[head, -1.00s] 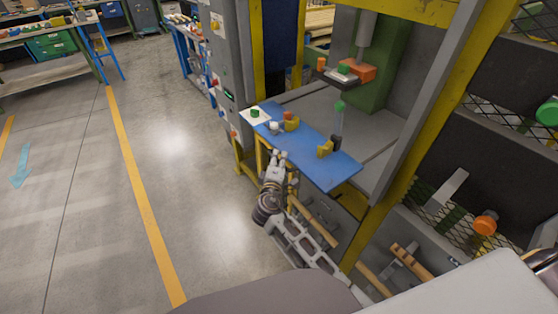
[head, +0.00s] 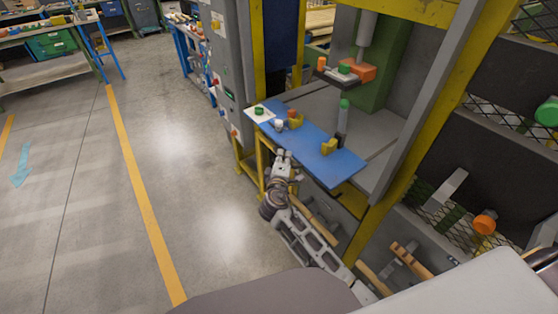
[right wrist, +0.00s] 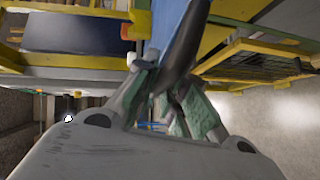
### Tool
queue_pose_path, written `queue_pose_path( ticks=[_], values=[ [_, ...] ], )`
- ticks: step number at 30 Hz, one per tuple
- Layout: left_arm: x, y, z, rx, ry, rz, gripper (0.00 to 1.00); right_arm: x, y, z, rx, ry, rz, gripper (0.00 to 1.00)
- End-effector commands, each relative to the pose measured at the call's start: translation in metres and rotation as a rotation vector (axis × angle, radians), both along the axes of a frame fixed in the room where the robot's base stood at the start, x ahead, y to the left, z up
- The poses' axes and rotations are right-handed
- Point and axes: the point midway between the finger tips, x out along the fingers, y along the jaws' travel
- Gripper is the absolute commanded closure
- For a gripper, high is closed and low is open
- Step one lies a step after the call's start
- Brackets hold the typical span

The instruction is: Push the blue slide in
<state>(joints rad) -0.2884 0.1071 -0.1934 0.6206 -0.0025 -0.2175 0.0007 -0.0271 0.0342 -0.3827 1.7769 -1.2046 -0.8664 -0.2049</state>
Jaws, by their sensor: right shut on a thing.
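The blue slide (head: 312,147) is a long flat plate sticking out of the front of the press. It carries a white pad with a green button (head: 259,110), a white knob (head: 278,125) and yellow blocks (head: 328,147). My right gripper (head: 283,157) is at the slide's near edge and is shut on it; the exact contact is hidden. In the right wrist view the fingers (right wrist: 168,98) are close together below the blue slide (right wrist: 165,22). My left gripper is not in view.
The press ram with an orange block (head: 362,71) hangs above the grey bed (head: 375,140). A yellow frame post (head: 405,150) stands to the right. A grey control cabinet (head: 228,80) stands to the left. The floor (head: 190,150) at left is clear.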

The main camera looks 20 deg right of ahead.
Motion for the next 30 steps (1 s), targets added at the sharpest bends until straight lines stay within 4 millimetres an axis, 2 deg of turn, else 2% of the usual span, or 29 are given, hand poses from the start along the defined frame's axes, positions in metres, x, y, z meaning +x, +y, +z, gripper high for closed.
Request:
queue_pose_path(
  ticks=[12,16,21,30],
  values=[
    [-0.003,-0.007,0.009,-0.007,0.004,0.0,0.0,0.036,-0.102,0.002,-0.005,-0.001,-0.008,1.0],
    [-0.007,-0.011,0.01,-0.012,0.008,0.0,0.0,0.046,-0.13,0.002,-0.004,-0.001,-0.008,1.0],
    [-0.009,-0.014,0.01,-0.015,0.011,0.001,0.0,0.054,-0.151,0.001,-0.003,0.0,-0.006,1.0],
    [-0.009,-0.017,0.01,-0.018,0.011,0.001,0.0,0.056,-0.157,0.0,-0.001,0.0,-0.003,1.0]
  ],
)
